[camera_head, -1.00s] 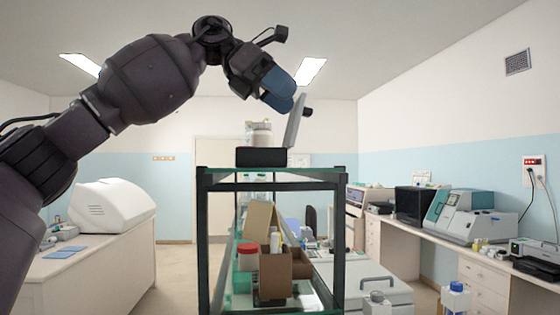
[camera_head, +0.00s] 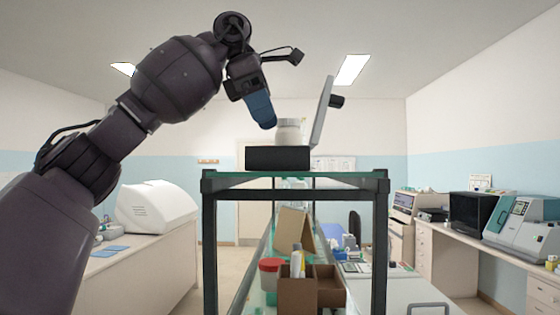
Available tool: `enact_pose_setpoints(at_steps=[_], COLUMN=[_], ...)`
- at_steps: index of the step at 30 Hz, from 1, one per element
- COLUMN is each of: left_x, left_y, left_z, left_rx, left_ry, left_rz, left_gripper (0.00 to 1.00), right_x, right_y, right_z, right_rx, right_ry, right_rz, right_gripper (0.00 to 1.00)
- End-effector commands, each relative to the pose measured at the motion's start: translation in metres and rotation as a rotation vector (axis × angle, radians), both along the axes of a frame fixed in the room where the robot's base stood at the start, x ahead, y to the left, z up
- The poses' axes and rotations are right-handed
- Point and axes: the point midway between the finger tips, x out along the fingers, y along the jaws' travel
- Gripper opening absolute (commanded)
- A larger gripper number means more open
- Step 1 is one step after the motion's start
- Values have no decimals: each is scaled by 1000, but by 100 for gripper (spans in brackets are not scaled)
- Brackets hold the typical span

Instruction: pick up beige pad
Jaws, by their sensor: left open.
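No object shows clearly as a beige pad. A tan upright panel (camera_head: 293,230) stands on the lower shelf of the cart, but I cannot tell whether it is the pad. My left gripper (camera_head: 263,112) points down with blue fingers above the cart's glass top, just up and left of a whitish jar (camera_head: 289,131). It is open, and nothing shows held in it; one finger largely hides the other. My right gripper is out of the frame.
On the cart top (camera_head: 342,176), a black box (camera_head: 277,158) and a tilted grey panel (camera_head: 322,112) stand close to my gripper. Below are a brown divided box (camera_head: 297,298) and a red-lidded jar (camera_head: 270,277). Benches with instruments stand left and right.

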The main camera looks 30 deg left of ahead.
Motion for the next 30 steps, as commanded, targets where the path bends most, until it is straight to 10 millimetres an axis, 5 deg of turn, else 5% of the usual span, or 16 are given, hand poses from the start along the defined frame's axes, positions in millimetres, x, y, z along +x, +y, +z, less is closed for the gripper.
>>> enact_pose_setpoints(at_steps=[21,30], left_x=[15,16], left_y=[-21,-22], left_z=[-66,-69], left_rx=[1,-1], left_ry=[2,1], left_rz=[1,1], left_gripper=[77,77], right_x=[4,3], right_y=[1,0], right_z=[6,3], right_rx=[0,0], right_ry=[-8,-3], right_rz=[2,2], right_gripper=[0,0])
